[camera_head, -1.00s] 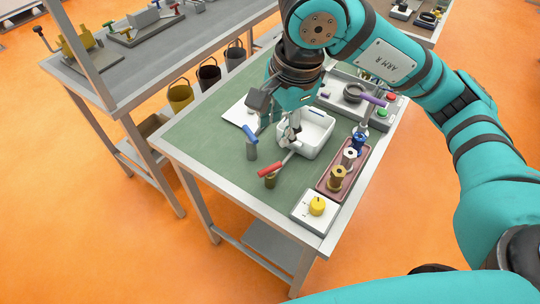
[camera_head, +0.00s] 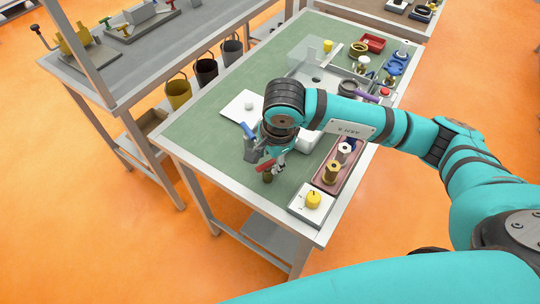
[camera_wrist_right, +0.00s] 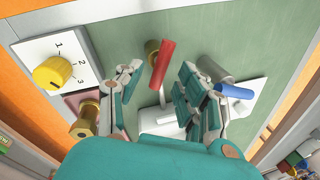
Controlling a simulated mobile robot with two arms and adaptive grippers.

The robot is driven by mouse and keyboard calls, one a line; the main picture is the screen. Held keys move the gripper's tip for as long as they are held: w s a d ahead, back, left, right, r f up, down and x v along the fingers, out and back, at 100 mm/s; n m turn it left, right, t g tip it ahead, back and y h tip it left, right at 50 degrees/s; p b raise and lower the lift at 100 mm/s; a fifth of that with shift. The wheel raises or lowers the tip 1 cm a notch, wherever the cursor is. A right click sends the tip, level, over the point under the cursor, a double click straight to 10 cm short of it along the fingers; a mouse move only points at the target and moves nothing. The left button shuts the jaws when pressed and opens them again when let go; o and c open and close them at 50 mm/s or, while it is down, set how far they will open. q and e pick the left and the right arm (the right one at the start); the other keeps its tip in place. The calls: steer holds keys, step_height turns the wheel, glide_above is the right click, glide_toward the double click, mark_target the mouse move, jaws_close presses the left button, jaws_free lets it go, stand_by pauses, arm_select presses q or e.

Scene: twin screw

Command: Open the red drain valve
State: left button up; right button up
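The red drain valve has a red lever handle (camera_head: 265,164) on a short brass body (camera_head: 268,177), standing on the green table top near its front left edge. In the right wrist view the red handle (camera_wrist_right: 163,62) points toward the palm from the brass body (camera_wrist_right: 151,46). My right gripper (camera_head: 266,157) is low over the valve. In the wrist view its fingers (camera_wrist_right: 159,76) are spread, with the handle in the gap between them; I see no clear contact. The head view partly hides the fingers. My left gripper is not in view.
A grey valve with a blue handle (camera_head: 247,131) stands close to the left of the gripper. A dial box with a yellow knob (camera_head: 313,200) is at the front corner. A reddish tray (camera_head: 324,184) with spools is to the right.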

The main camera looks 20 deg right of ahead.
steer(key=shift+w+f, duration=0.1)
steer(key=shift+f, duration=0.5)
jaws_close()
steer(key=shift+f+b, duration=0.15)
steer(key=shift+b, duration=0.2)
steer(key=n+b, duration=0.2)
steer(key=b, duration=0.2)
steer(key=n+b, duration=0.2)
steer(key=b, duration=0.3)
steer(key=shift+w+f+n+y, duration=0.1)
steer(key=shift+w+n+y, duration=0.05)
steer(key=shift+n+y, duration=0.15)
steer(key=shift+r+n+b, duration=0.2)
steer(key=shift+n+b, duration=0.1)
steer(key=shift+b, duration=0.15)
steer(key=shift+r, duration=0.1)
